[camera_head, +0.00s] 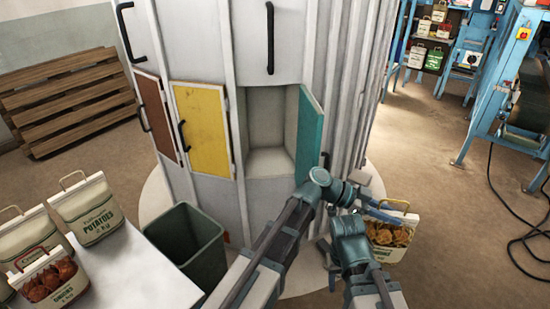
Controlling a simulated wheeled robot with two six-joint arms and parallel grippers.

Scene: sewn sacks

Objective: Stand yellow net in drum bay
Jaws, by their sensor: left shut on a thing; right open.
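The yellow net (390,236) is a pale sack with a handle and a net window of yellow produce, at the lower right beside the drum. My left gripper (386,212) is shut on it near the top, and my arm hides part of it. The white drum (345,80) has an open, empty-looking bay (268,120) in its middle. Its teal door (309,135) stands open on the right side of the bay. My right gripper (328,252) is low in front of the drum, left of the net, open and partly hidden by my arms.
A yellow door (203,130) and a brown door (156,116) are left of the bay. A dark green bin (186,245) stands below. A white table (135,272) at lower left bears several sacks, including a potato sack (86,210). Blue machinery (500,85) stands at right.

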